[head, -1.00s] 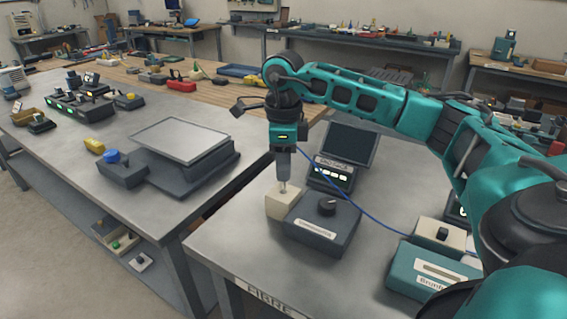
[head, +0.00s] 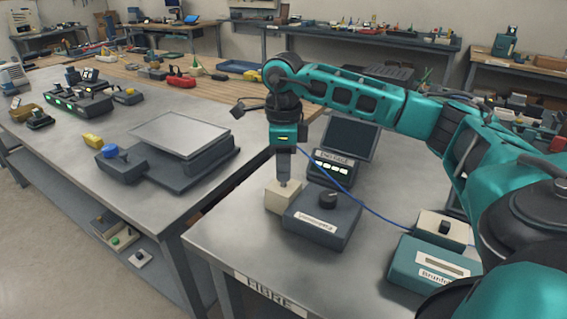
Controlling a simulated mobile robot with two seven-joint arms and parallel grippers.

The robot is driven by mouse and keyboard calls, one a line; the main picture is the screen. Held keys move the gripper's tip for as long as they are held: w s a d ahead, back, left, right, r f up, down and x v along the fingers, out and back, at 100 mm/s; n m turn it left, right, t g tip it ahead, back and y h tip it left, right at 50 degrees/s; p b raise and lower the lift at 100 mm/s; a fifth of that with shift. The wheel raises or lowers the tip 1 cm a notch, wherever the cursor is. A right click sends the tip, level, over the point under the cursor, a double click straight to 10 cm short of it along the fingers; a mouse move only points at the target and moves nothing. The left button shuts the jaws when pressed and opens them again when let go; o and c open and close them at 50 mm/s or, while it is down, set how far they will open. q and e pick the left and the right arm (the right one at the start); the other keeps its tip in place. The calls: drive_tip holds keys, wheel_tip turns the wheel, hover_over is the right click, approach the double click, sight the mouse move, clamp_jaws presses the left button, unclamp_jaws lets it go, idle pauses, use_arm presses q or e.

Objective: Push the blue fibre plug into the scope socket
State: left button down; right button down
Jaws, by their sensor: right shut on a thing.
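My right gripper (head: 284,181) points straight down over the cream block (head: 281,202) at the left end of a dark box with a black knob. It is shut on the blue fibre plug, which is mostly hidden between the fingers. A thin blue cable (head: 352,195) runs from the gripper down to the right. The fingertips are at the top of the cream block; I cannot tell whether the plug sits in a socket there. The scope with its dark screen (head: 350,137) and lit buttons stands just behind. My left gripper is not in view.
The dark knobbed box (head: 322,221) stands beside the block. A teal box (head: 432,266) and a cream box with a black knob (head: 441,229) are at right. The bench front (head: 230,243) is bare. A second bench at left holds a flat-topped instrument (head: 180,134).

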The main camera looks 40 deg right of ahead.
drive_tip(key=shift+f+b, duration=0.65)
drive_tip(key=shift+f, duration=0.45)
drive_tip(key=c, duration=0.9)
unclamp_jaws()
wheel_tip(320, 180, up, 13)
drive_tip(key=p, duration=0.1)
drive_tip(key=shift+p, duration=0.4)
